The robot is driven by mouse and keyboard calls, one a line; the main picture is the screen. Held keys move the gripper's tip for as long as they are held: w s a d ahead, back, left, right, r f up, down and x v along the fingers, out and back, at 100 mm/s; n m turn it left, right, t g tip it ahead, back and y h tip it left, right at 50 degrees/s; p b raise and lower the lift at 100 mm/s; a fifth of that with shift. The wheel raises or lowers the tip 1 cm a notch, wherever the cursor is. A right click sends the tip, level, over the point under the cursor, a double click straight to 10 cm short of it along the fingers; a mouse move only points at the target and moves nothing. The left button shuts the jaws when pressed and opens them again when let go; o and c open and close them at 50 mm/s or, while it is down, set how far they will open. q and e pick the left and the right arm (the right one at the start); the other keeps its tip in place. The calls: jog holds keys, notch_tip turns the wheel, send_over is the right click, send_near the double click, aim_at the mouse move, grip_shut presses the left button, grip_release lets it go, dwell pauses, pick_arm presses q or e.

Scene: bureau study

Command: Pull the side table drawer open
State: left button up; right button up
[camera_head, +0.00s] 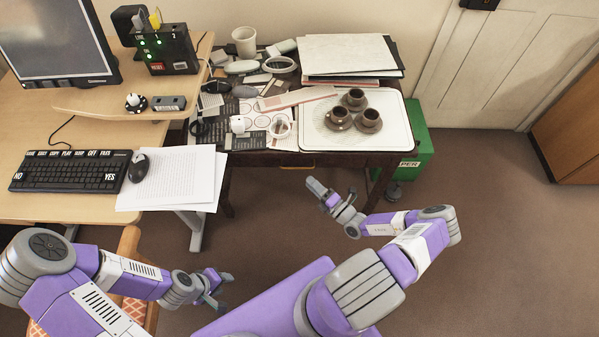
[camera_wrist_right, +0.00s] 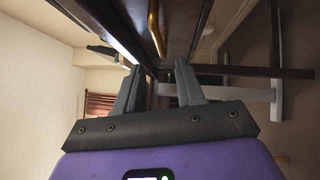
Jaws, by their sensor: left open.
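The dark wooden side table (camera_head: 250,158) stands at the back centre in the head view. Its drawer front is mostly hidden under the tabletop edge. In the right wrist view a brass bar handle (camera_wrist_right: 156,28) shows on the dark wood, ahead of the fingertips. My right gripper (camera_head: 326,194) is in front of the table, pointing towards it; in the right wrist view its fingers (camera_wrist_right: 160,66) are apart, with nothing held. The handle appears beyond the fingers, not clearly between them. My left gripper (camera_head: 217,284) is open and empty at lower left, away from the table.
The tabletop carries a white tray (camera_head: 390,140) with cups (camera_head: 338,117), papers (camera_head: 345,55) and several small items. A green box (camera_head: 420,150) stands right of the table. The desk (camera_head: 40,205) with a keyboard (camera_head: 72,171) is at left. Floor before the table is clear.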

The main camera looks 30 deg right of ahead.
jog(key=b+x, duration=0.1)
jog(key=x, duration=0.6)
jog(key=shift+w+d, duration=0.2)
grip_shut()
